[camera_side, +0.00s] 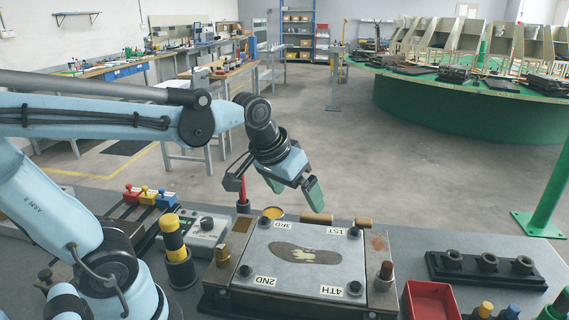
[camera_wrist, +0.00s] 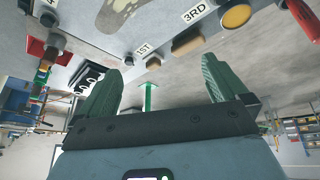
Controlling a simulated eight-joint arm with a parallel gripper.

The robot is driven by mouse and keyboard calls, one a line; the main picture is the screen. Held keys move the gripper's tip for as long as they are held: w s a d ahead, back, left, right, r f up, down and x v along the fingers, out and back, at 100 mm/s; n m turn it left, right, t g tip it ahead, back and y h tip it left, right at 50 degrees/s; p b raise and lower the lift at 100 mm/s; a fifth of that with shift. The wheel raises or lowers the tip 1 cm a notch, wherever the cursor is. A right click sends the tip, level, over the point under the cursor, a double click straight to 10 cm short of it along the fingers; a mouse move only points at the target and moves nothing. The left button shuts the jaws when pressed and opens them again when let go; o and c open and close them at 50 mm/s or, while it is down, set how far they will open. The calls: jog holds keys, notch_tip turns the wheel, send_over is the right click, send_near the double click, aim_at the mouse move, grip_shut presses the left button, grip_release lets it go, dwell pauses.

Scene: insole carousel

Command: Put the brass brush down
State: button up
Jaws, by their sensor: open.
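My gripper (camera_side: 295,189) is open and empty above the back edge of the fixture, its green fingers pointing down. In the wrist view my gripper (camera_wrist: 161,70) shows both fingers apart with nothing between them. A short brownish cylinder (camera_side: 316,218) lies at the fixture's back edge, below and apart from the fingers; it also shows in the wrist view (camera_wrist: 187,44). I cannot tell whether it is the brass brush. The metal plate (camera_side: 285,235) carries 1ST to 4TH labels and a dark insole shape (camera_side: 306,254) with a pale patch.
A yellow round pad (camera_side: 272,212) and a red upright handle (camera_side: 243,190) are near the plate's back left. A yellow-and-black tool (camera_side: 173,238) stands in a holder at left. A red tray (camera_side: 431,300) and a black rack (camera_side: 487,268) are at right.

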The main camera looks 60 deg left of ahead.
jog(key=s+f, duration=0.1)
jog(key=s+d+m+t, duration=0.1)
jog(key=s, duration=0.1)
jog(key=s+f+m+t, duration=0.1)
jog(key=shift+s+d+f, duration=0.15)
jog(key=shift+d+f, duration=0.15)
jog(key=shift+d, duration=0.05)
dwell(0.5)
jog(key=c, duration=1)
jog(key=shift+c, duration=0.2)
